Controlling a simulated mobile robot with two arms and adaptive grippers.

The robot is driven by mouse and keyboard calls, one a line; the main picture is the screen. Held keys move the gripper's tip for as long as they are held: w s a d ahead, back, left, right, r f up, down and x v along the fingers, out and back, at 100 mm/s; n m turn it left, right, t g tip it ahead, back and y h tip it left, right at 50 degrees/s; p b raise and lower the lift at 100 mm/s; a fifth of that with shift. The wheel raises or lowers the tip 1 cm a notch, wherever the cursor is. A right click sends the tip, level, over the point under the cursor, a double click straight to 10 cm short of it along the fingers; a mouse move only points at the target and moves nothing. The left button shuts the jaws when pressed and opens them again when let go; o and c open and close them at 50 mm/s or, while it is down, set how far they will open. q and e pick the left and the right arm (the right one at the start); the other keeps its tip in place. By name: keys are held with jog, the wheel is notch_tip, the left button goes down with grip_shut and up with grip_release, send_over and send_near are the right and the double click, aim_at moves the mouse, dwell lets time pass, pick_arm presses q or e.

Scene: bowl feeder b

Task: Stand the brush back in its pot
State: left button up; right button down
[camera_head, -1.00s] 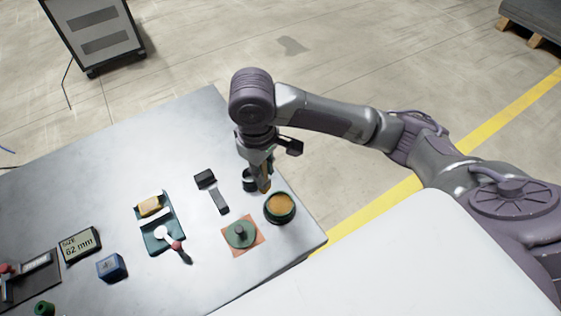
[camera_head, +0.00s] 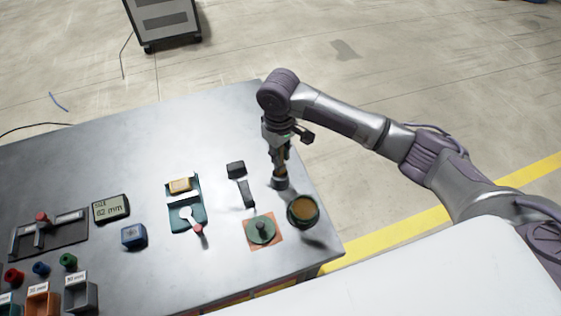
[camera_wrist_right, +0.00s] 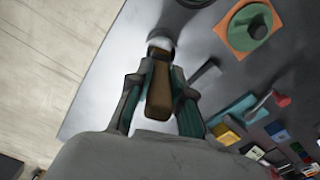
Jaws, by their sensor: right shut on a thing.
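My right gripper (camera_head: 281,160) points down near the table's right edge and is shut on the brush. The brush's brown body (camera_wrist_right: 158,90) shows between the two fingers in the right wrist view. The small grey pot (camera_head: 280,183) is directly below the gripper, and a pale round shape, apparently the pot (camera_wrist_right: 160,44), shows beyond the brush in the wrist view. The brush's lower end meets the pot's mouth in the picture. I cannot tell how far inside it is. My left gripper is not in view.
A green bowl with tan contents (camera_head: 303,211) stands close in front of the pot. A green knobbed disc (camera_head: 261,230) on an orange square and a dark-headed tool (camera_head: 242,185) lie to the left. A teal tray (camera_head: 187,217) is farther left. The table behind is clear.

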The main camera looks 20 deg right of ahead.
notch_tip(320, 180, down, 3)
jog(key=shift+p, duration=0.45)
jog(key=shift+f, duration=0.5)
jog(key=c, duration=1.1)
grip_release()
jog(key=shift+f, duration=0.1)
jog(key=shift+o, duration=0.2)
notch_tip(320, 180, up, 12)
jog(key=shift+r+b, duration=0.15)
jog(key=shift+b, duration=0.55)
jog(key=shift+s+a, duration=0.1)
